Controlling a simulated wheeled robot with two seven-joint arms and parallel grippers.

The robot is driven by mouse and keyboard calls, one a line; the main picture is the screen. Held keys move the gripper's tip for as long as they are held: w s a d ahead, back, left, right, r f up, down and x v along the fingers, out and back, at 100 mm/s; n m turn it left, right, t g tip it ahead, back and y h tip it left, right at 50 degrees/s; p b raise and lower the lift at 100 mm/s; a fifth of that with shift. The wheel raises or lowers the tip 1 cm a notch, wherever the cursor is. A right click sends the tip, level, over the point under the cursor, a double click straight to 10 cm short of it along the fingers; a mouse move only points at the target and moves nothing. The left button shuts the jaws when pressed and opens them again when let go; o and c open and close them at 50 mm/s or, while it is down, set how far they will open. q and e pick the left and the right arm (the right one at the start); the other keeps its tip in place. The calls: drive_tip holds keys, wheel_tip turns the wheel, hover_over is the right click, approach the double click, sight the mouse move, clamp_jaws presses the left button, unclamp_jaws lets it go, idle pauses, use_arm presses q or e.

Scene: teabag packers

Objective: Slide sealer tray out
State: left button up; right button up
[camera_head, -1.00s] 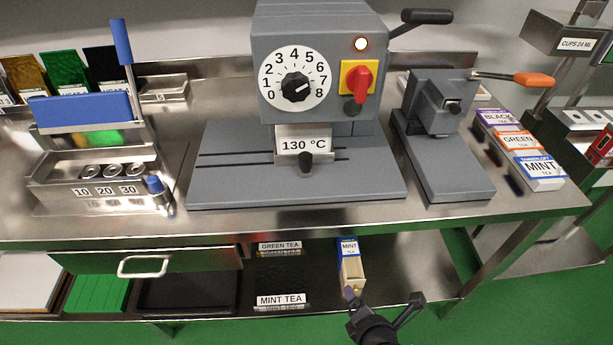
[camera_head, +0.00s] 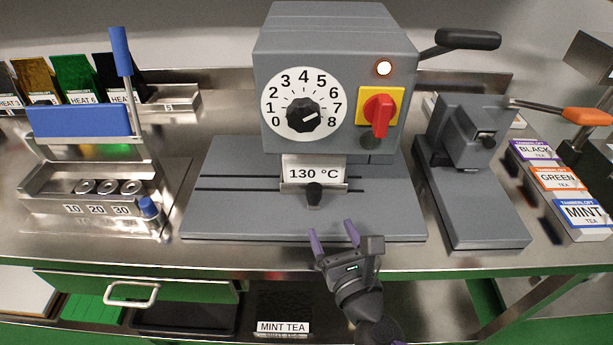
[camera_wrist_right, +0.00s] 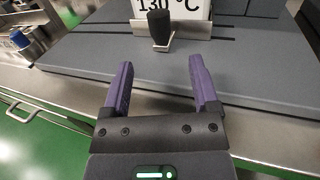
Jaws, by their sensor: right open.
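The grey sealer (camera_head: 330,80) stands at the middle of the bench, with a dial, a red switch and a lit lamp. Its tray, with a small black knob (camera_head: 314,194) at the front, sits under the 130 °C sign (camera_head: 314,173). The knob also shows in the right wrist view (camera_wrist_right: 160,27), straight ahead of the fingers. My right gripper (camera_head: 334,232) is open and empty at the front edge of the sealer's base, short of the knob and apart from it. Its purple fingers point toward the knob (camera_wrist_right: 160,85). My left gripper is not in view.
A grey lever press (camera_head: 470,180) stands to the right, beside BLACK, GREEN and MINT tea boxes (camera_head: 580,215). A blue-handled steel device (camera_head: 90,180) stands to the left. A green drawer (camera_head: 200,288) and the MINT TEA bin (camera_head: 283,327) are below the bench.

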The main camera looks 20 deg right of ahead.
sight(316, 198)
drive_tip(key=w, duration=0.9)
drive_tip(key=shift+w+a+r, duration=0.1)
drive_tip(key=shift+w+a, duration=0.1)
drive_tip(key=shift+w, duration=0.2)
drive_tip(key=shift+c, duration=0.2)
clamp_jaws()
idle(0.6)
